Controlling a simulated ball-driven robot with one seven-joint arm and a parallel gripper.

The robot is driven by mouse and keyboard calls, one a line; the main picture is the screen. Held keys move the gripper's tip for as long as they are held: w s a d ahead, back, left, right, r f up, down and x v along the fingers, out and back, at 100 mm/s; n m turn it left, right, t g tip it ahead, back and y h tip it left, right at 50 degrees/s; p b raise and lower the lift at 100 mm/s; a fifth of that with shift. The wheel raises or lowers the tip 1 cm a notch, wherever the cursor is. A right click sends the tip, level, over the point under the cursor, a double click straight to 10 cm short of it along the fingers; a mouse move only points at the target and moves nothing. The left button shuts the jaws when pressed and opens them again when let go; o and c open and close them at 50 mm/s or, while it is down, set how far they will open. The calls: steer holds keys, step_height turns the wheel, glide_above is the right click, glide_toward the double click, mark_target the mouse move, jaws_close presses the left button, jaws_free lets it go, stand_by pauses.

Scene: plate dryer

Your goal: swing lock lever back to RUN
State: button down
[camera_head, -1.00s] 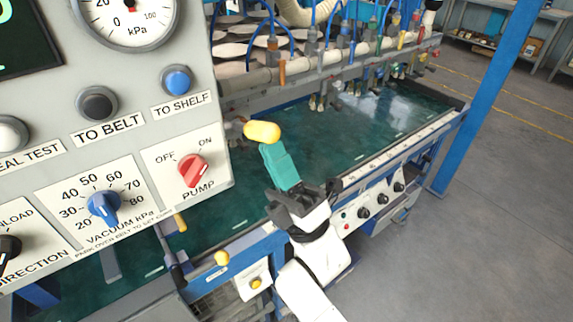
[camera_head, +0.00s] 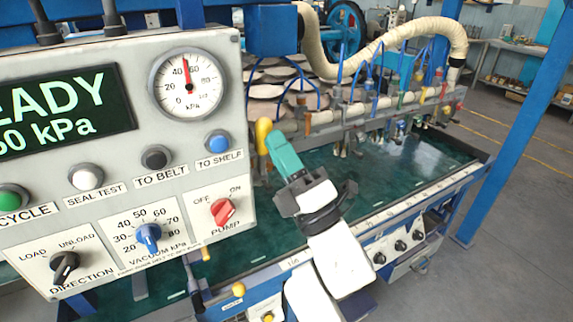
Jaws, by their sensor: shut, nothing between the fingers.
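A yellow capsule-shaped grip (camera_head: 263,136), likely that of the lock lever, stands nearly upright just right of the control panel. My gripper (camera_head: 272,140) has teal fingers, shut and empty, with their tips close to the right side of the yellow grip. I cannot tell whether they touch it. The lever's shaft and pivot are hidden, and no RUN label shows.
The control panel (camera_head: 120,205) fills the left; its display (camera_head: 62,110) reads READY. A suction-cup frame with hoses (camera_head: 370,90) stands behind the green belt (camera_head: 430,160). A blue post (camera_head: 505,120) rises at the right. Open floor lies at front right.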

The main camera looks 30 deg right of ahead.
steer(key=shift+w+r, duration=0.35)
steer(key=shift+w, duration=0.3)
steer(key=shift+w+r, duration=0.3)
steer(key=shift+w, duration=0.3)
steer(key=shift+r, duration=0.15)
